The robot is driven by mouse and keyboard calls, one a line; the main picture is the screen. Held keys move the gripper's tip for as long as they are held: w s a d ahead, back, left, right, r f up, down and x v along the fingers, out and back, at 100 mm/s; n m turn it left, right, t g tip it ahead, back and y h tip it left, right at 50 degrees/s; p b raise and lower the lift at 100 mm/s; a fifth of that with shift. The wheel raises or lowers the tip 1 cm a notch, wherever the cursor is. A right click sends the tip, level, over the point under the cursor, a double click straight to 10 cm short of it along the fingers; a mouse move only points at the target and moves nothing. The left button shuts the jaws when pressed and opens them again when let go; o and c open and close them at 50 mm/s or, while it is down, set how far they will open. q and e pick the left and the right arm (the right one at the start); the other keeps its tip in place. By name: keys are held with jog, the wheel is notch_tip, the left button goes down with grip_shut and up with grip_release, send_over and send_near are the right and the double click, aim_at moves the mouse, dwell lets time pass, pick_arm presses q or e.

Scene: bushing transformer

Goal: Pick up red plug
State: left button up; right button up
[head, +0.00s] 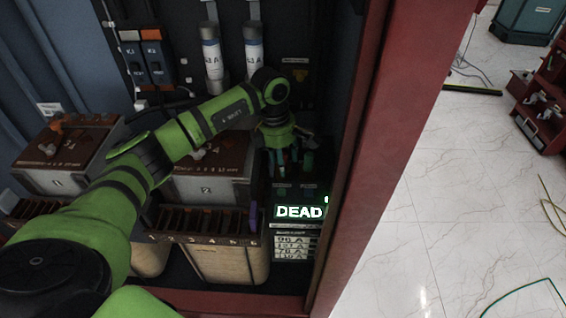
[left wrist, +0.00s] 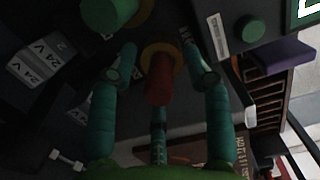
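The red plug (left wrist: 160,80) sits in a round yellowish collar (left wrist: 162,55) on a dark panel in the left wrist view. My left gripper (left wrist: 160,62) is open, with teal fingers on the left and right of the plug and a third below it. Gaps show between the side fingers and the plug. In the head view my left gripper (head: 290,155) is in front of the dark panel above the lit "DEAD" display (head: 298,212), and the red plug is hidden there. My right gripper is in neither view.
Brown boxes marked 1 (head: 60,180) and 2 (head: 205,190) stand left of the gripper, above slotted bins (head: 225,262). The red cabinet edge (head: 385,130) is close on the right. A green round part (left wrist: 110,12) is near the left finger. Open floor lies outside.

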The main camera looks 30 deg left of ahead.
pick_arm(q)
jog(key=shift+r, duration=0.1)
grip_shut()
